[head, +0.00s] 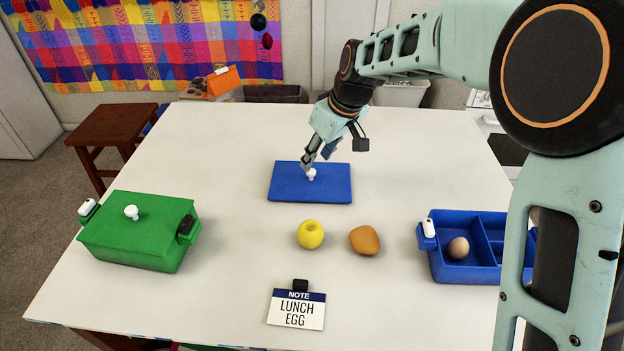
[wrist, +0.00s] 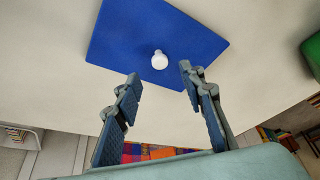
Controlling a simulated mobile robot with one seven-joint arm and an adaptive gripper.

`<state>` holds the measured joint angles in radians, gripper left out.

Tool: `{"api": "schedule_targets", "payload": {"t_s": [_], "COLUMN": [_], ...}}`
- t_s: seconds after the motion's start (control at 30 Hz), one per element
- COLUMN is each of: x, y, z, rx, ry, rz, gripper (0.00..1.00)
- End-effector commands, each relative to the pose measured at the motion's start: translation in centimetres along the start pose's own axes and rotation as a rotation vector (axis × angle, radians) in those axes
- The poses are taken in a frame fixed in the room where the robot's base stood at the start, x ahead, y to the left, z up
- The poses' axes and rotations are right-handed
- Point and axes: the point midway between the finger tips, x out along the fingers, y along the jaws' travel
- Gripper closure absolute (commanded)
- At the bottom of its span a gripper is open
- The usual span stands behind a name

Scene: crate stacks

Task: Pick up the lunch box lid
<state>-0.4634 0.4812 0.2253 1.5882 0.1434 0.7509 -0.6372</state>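The lunch box lid (head: 290,187) is a flat blue rectangle with a white knob (head: 311,174), lying on the white table. The lid (wrist: 190,70) and its knob (wrist: 159,60) also show in the wrist view. My gripper (head: 316,166) is open and empty, close to the knob in the head view. In the wrist view the two fingertips (wrist: 159,75) are spread apart, with the knob just beyond them and roughly between them. I see no contact with the knob. The open blue lunch box (head: 466,273) stands at the right with a brown egg (head: 458,248) in one compartment.
A closed green box (head: 140,251) with a white knob stands at the left. A yellow apple-like fruit (head: 310,234) and an orange-brown potato-like item (head: 364,240) lie in front of the lid. A note card (head: 297,311) reads "LUNCH EGG". The table's left back is clear.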

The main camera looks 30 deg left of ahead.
Motion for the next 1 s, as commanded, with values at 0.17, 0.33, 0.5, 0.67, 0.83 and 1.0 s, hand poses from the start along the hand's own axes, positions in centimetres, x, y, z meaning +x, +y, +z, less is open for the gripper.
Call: {"api": "schedule_targets", "payload": {"t_s": [0.17, 0.33, 0.5, 0.67, 0.83, 1.0], "x": [1.8, 4.3, 5.3, 5.4, 5.3, 5.3], "y": [-0.2, -0.1, -0.1, -0.1, -0.1, -0.1], "z": [0.1, 0.2, 0.2, 0.2, 0.2, 0.2], "rx": [0.0, 0.001, 0.001, 0.001, 0.001, 0.001], "ry": [-0.003, -0.002, 0.0, 0.001, 0.001, 0.001], "rz": [-0.002, 0.0, 0.001, 0.001, 0.001, 0.001], "gripper": [0.63, 0.63, 0.63, 0.63, 0.79, 0.97]}}
